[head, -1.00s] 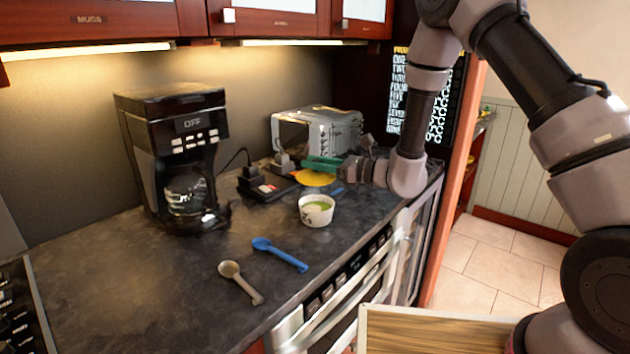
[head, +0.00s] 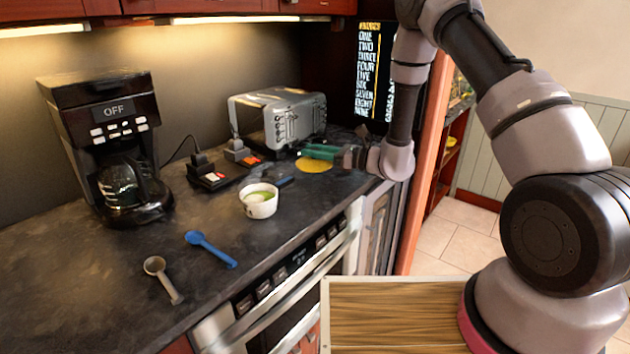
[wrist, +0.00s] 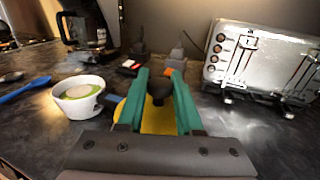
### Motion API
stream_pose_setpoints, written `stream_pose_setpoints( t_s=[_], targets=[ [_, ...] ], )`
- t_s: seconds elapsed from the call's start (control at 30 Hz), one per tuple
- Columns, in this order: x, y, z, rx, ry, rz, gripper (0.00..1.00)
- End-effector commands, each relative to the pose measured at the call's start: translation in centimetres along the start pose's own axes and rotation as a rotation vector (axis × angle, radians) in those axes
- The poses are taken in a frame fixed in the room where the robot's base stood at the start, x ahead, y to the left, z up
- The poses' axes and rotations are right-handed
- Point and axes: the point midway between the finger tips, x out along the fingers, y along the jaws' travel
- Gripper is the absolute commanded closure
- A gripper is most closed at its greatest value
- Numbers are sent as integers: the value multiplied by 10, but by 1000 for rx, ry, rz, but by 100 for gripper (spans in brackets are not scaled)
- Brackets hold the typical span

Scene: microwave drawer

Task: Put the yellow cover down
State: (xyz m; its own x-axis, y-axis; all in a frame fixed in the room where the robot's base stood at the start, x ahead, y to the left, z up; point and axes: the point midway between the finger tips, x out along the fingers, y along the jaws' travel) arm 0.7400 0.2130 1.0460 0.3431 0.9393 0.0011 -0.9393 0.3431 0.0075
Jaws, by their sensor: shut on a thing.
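The yellow cover (head: 314,166) is a flat round disc at the right end of the dark counter, in front of the toaster. In the wrist view the cover (wrist: 158,122) has a black knob (wrist: 158,88) between my green fingers. My gripper (head: 318,152) is shut on that knob, with the disc below the fingers; it also shows in the wrist view (wrist: 157,78). The disc looks level and low over the counter; I cannot tell whether it touches. My fingers hide part of it.
A white bowl (head: 259,202) with green contents stands left of the cover. A silver toaster (head: 280,118) is behind it, and sockets with plugs (head: 212,178) are to the left. A coffee maker (head: 108,150) and blue and grey spoons (head: 210,249) are farther left.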

Motion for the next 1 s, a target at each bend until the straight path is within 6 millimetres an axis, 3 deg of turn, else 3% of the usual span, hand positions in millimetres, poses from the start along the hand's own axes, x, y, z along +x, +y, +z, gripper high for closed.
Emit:
stream_pose_setpoints(
  t_s=[0.1, 0.37, 0.53, 0.93, 0.97, 1.0],
  targets=[
    [0, 0, -23, 2, 2, 2, 100],
    [0, 0, -46, 0, 2, 2, 100],
    [0, 0, -72, 0, 2, 1, 100],
    [0, 0, -79, -1, 0, 1, 100],
    [0, 0, -80, -1, 0, 1, 62],
    [0, 0, -79, -1, 0, 1, 46]
  ],
)
